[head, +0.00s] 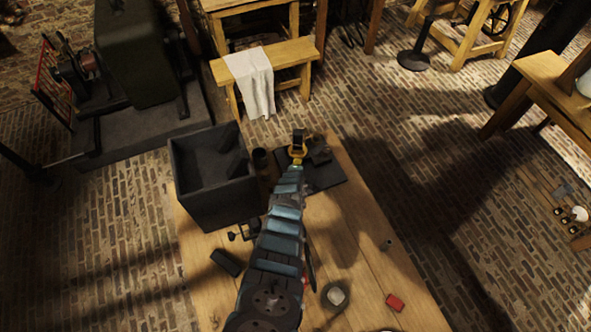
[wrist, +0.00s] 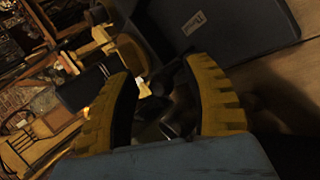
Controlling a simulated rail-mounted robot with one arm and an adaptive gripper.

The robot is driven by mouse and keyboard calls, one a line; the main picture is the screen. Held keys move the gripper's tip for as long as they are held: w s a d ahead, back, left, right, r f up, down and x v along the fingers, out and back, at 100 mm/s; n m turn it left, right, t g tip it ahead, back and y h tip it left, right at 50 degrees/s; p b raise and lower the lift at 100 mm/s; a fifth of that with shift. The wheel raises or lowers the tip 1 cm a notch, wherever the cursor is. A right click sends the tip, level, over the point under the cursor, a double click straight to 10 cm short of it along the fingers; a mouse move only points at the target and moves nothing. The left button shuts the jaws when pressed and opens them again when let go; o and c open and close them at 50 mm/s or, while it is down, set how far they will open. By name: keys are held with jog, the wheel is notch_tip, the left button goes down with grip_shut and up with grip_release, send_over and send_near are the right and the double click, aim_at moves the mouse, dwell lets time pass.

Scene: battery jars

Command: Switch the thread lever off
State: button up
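My gripper (head: 298,150) is over the far end of the wooden table in the head view, beside a dark flat base. In the wrist view its two yellow fingers (wrist: 163,58) stand apart with a gap between them. A dark, shadowed piece with a rounded part (wrist: 160,85) shows in that gap. I cannot tell whether it is the thread lever or whether a finger touches it. A dark flat panel with a small light label (wrist: 215,25) lies just beyond the fingers. The lever's position cannot be made out in either view.
A dark open box (head: 212,205) stands left of my arm on the wooden table (head: 350,230). A small red block (head: 395,302) and a round dark item with a pale top (head: 336,295) lie at the near right. A bench with a white cloth (head: 252,80) stands beyond.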

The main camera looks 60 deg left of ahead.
jog(key=shift+s+a, duration=0.15)
jog(key=shift+s+r, duration=0.1)
jog(key=shift+r, duration=0.15)
jog(key=shift+s+r, duration=0.1)
jog(key=shift+r, duration=0.1)
jog(key=shift+w+r, duration=0.3)
jog(key=shift+r, duration=0.55)
jog(key=shift+s+r, duration=0.15)
jog(key=shift+r, duration=3.5)
